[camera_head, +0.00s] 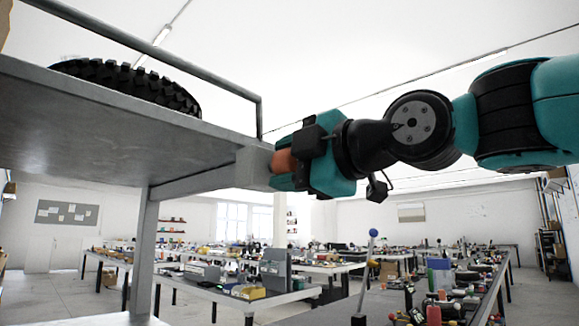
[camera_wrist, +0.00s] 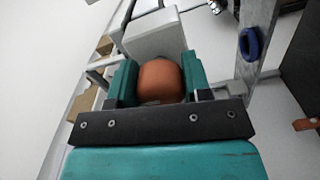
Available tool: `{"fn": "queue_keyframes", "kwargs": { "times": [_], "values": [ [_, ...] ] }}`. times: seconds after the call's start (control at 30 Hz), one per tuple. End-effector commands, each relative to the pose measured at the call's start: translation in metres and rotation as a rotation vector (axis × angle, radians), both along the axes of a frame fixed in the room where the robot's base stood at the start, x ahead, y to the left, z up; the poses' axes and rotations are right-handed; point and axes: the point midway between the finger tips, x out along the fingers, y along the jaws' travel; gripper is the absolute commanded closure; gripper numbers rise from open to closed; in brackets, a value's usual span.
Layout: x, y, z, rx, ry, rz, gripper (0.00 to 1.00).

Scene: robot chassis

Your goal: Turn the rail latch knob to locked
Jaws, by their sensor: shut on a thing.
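The rail latch knob (camera_head: 284,162) is orange-brown and rounded, and sits against a light grey block (camera_head: 254,165) at the corner of the metal shelf. My gripper (camera_head: 296,163) is at the knob, with its teal fingers on either side. In the wrist view the knob (camera_wrist: 160,79) lies between the two fingers of my gripper (camera_wrist: 158,82), and the grey block (camera_wrist: 155,36) is right behind it. The gripper is shut on the knob. The fingers hide the knob's sides, and I cannot tell from any mark which way it is turned.
The metal shelf (camera_head: 120,118) with a raised rail (camera_head: 165,58) carries a black tyre (camera_head: 130,84). A shelf post (camera_head: 146,240) stands below. Cluttered workbenches (camera_head: 230,285) fill the room beyond. A blue ring (camera_wrist: 249,44) shows at the wrist view's upper right.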

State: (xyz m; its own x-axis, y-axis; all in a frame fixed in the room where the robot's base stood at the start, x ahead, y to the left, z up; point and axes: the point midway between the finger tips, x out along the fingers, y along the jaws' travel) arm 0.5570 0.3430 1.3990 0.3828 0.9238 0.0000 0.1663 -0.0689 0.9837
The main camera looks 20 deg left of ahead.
Motion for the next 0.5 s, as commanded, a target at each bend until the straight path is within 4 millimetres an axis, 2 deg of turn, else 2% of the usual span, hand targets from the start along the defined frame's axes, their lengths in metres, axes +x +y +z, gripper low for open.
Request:
{"fn": "queue_keyframes", "kwargs": {
  "times": [0.17,0.2,0.3,0.5],
  "values": [
    [-0.0005,0.0004,-0.0004,-0.001,-0.001,0.002,0.79],
    [-0.0005,0.0004,-0.0004,-0.001,-0.001,0.002,0.51],
    [-0.0004,0.0003,-0.0003,-0.001,0.000,0.001,0.31],
    [-0.0002,0.0001,-0.0003,0.000,0.000,0.001,0.31]
  ]
}}
